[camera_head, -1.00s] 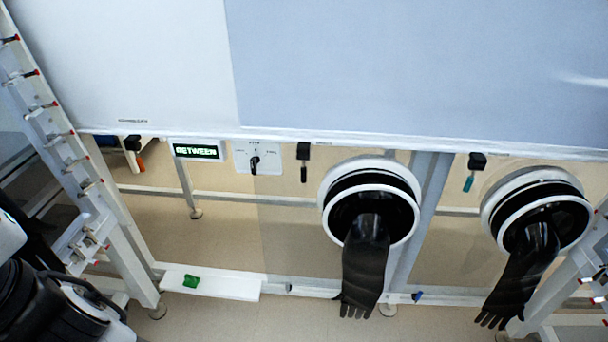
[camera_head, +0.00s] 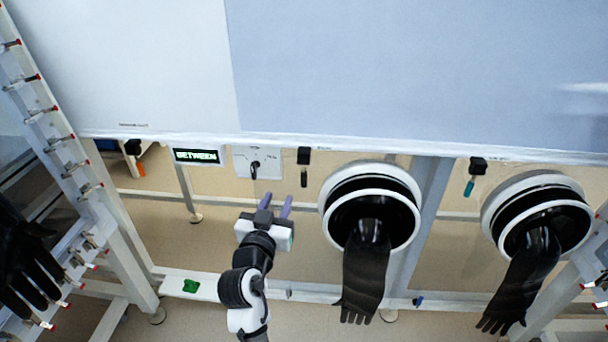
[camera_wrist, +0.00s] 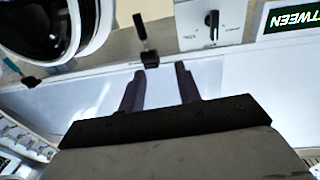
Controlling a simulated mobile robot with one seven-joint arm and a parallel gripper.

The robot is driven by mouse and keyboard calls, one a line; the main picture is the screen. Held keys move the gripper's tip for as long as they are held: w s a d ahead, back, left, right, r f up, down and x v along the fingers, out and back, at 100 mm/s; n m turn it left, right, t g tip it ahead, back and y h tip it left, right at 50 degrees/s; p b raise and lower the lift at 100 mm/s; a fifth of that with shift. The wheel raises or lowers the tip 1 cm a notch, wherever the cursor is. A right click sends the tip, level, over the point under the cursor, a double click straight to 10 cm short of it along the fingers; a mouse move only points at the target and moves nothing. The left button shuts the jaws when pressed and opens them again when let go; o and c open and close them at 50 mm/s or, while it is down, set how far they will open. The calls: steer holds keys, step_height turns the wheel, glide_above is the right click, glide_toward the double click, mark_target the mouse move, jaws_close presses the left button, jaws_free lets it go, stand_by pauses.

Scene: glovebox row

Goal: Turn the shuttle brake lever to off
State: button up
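My gripper (camera_head: 278,203) is open and empty, with two purple fingers pointing up toward the panel edge. It is below and apart from a white plate with a black rotary knob (camera_head: 255,168) and a black hanging lever (camera_head: 304,160). The wrist view shows the fingers (camera_wrist: 160,78) apart, with that lever (camera_wrist: 142,32) just beyond them and the knob (camera_wrist: 212,20) to its right. Other levers have a teal handle (camera_head: 468,185) and an orange handle (camera_head: 141,169). Labels are too small to read, so I cannot tell which is the shuttle brake lever.
A display (camera_head: 197,155) reads BETWEEN. Two round glove ports (camera_head: 333,172) (camera_head: 495,190) with hanging black gloves (camera_head: 366,275) stand to the right. A green object (camera_head: 191,286) lies on a low white shelf (camera_head: 222,291). A slanted rack (camera_head: 70,165) stands at left.

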mark_target(303, 176)
steer(key=shift+m+g+h, duration=0.3)
steer(key=shift+g+h, duration=0.1)
steer(key=shift+h, duration=0.1)
steer(key=x, duration=0.4)
steer(key=d+f+p+x, duration=0.1)
steer(key=x, duration=0.4)
steer(key=d+p+x, duration=0.1)
steer(key=x, duration=0.4)
steer(key=shift+s+f, duration=0.15)
steer(key=shift+f, duration=0.2)
steer(key=shift+c, duration=0.3)
jaws_close()
